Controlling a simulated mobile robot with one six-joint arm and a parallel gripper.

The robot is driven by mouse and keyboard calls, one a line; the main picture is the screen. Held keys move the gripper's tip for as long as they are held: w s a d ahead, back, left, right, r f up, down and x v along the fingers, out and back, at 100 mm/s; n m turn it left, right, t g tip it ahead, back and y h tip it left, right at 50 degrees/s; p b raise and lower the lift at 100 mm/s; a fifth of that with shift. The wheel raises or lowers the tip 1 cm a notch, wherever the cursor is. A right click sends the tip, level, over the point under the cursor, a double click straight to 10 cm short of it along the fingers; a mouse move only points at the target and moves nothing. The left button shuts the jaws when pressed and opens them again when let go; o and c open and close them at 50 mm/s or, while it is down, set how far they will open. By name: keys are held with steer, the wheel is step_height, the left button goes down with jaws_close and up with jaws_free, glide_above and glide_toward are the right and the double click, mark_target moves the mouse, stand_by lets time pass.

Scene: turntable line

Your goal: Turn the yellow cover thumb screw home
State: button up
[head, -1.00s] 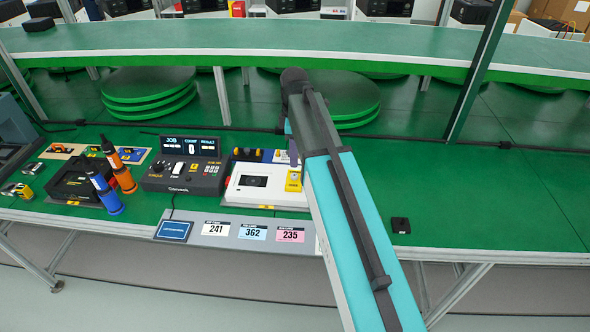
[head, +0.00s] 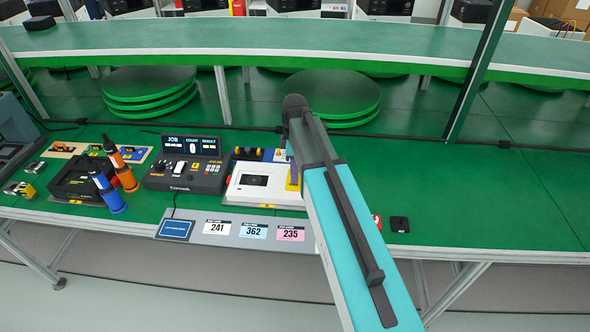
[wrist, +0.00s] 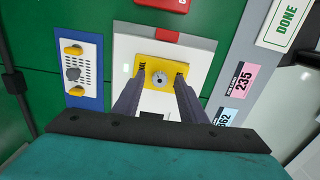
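The yellow cover (wrist: 153,62) sits on a white unit (wrist: 124,52), with a round grey thumb screw (wrist: 159,79) on it. In the head view the white unit (head: 250,195) stands on the green bench, and the yellow cover (head: 292,186) is partly hidden by my arm. My gripper (wrist: 160,74) is open over the cover in the wrist view. Its two dark fingers are apart, one on each side of the screw, with a visible gap to it. I cannot tell how high the fingertips are above the cover.
A blue plate (wrist: 88,98) with yellow and grey knobs lies beside the white unit. A control box (head: 185,175) and orange and blue tools (head: 107,193) stand to the left. A small black block (head: 399,224) lies right. The right bench is mostly clear.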

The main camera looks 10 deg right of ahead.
jaws_close()
